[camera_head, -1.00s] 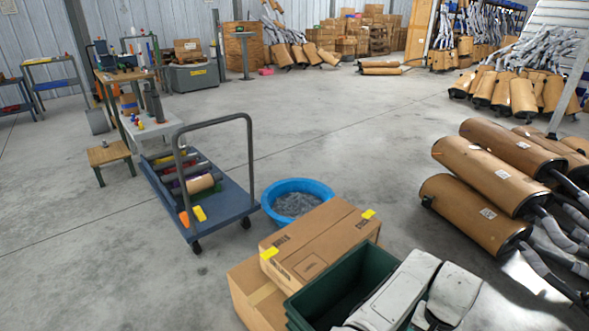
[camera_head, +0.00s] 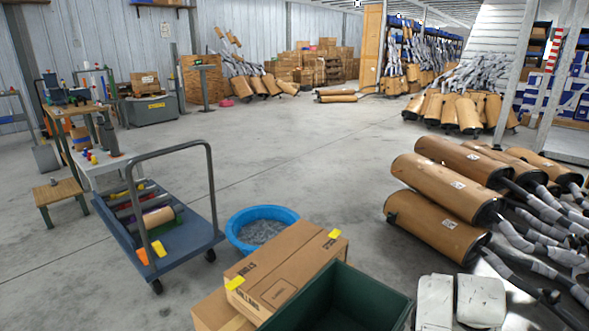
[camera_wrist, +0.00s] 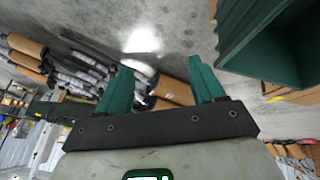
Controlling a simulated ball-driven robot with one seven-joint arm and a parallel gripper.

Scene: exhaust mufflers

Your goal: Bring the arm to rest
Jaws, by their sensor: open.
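In the wrist view my gripper (camera_wrist: 161,66) shows two green fingers standing well apart on a dark mounting bar. The gap between them is empty and the gripper holds nothing. Beyond the fingers are grey floor and mufflers. The green bin (camera_wrist: 232,42) is close by at the upper right of that view, apart from the fingers. In the head view pale links of my arm (camera_head: 480,300) show at the bottom edge, right of the green bin. The gripper itself is not visible in the head view.
The green bin (camera_head: 395,315) and a cardboard box (camera_head: 290,265) are at front centre. A blue basin (camera_head: 238,238) and a blue cart (camera_head: 200,238) stand left of them. Brown mufflers (camera_head: 435,225) are stacked at right. The middle floor is clear.

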